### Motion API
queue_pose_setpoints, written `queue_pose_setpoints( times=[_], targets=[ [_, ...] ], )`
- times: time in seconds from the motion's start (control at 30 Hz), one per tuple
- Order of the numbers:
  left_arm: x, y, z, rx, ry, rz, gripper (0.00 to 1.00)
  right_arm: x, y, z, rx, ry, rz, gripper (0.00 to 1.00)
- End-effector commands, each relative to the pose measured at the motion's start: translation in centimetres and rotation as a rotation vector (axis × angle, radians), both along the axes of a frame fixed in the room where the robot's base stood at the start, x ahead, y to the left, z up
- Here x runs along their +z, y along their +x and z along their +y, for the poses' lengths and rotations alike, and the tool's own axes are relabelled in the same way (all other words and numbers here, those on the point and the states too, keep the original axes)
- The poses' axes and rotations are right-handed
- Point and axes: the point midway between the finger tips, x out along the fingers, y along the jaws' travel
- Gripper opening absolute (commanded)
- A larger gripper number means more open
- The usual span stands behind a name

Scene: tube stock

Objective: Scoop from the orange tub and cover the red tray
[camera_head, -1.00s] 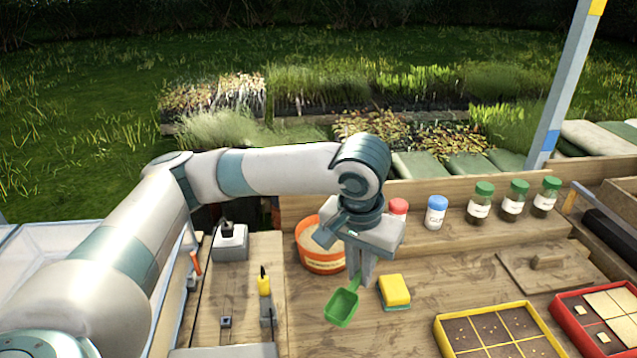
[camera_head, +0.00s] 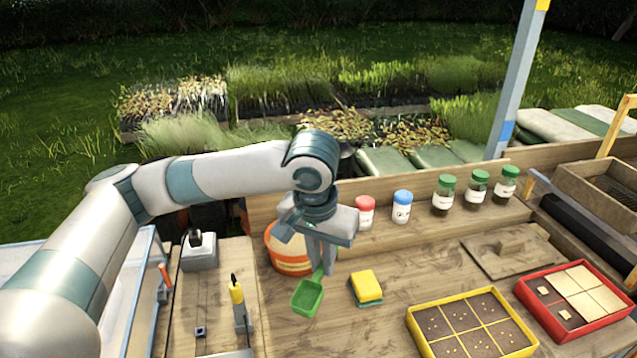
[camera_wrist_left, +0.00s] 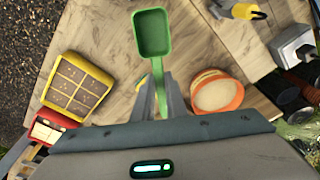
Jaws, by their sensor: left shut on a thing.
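My left gripper (camera_head: 321,268) is shut on the handle of a green scoop (camera_head: 307,298), over the wooden bench. In the left wrist view the gripper (camera_wrist_left: 160,95) holds the scoop (camera_wrist_left: 152,33) with its bowl pointing away; the bowl looks empty. The orange tub (camera_head: 291,264) stands just behind and left of the gripper, partly hidden by it. Pale material shows inside the tub (camera_wrist_left: 226,108) in the wrist view. The red tray (camera_head: 525,297) is at the right of the bench. My right gripper is not in view.
A yellow-rimmed tray (camera_head: 418,328) with seeded dark cells lies left of the red tray. A yellow sponge (camera_head: 367,286) lies right of the scoop. Several capped jars (camera_head: 402,207) stand along the back. A wooden board with a handle (camera_head: 510,250) lies behind the trays.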

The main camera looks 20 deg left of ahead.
Motion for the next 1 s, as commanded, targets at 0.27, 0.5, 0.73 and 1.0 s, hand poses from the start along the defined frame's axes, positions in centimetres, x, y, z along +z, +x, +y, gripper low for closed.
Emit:
queue_pose_setpoints(
  times=[0.27,0.5,0.73,1.0],
  targets=[
    [1.7,7.3,-0.3,-0.073,-0.002,-0.028,0.00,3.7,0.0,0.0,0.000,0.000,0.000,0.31],
    [1.8,14.6,1.5,-0.156,-0.006,-0.058,0.00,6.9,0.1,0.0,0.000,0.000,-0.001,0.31],
    [1.0,20.5,4.7,-0.231,-0.012,-0.089,0.00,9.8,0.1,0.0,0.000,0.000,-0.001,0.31],
    [-0.8,25.1,9.5,-0.312,-0.022,-0.120,0.00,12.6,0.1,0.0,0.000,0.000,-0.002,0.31]
  ],
)
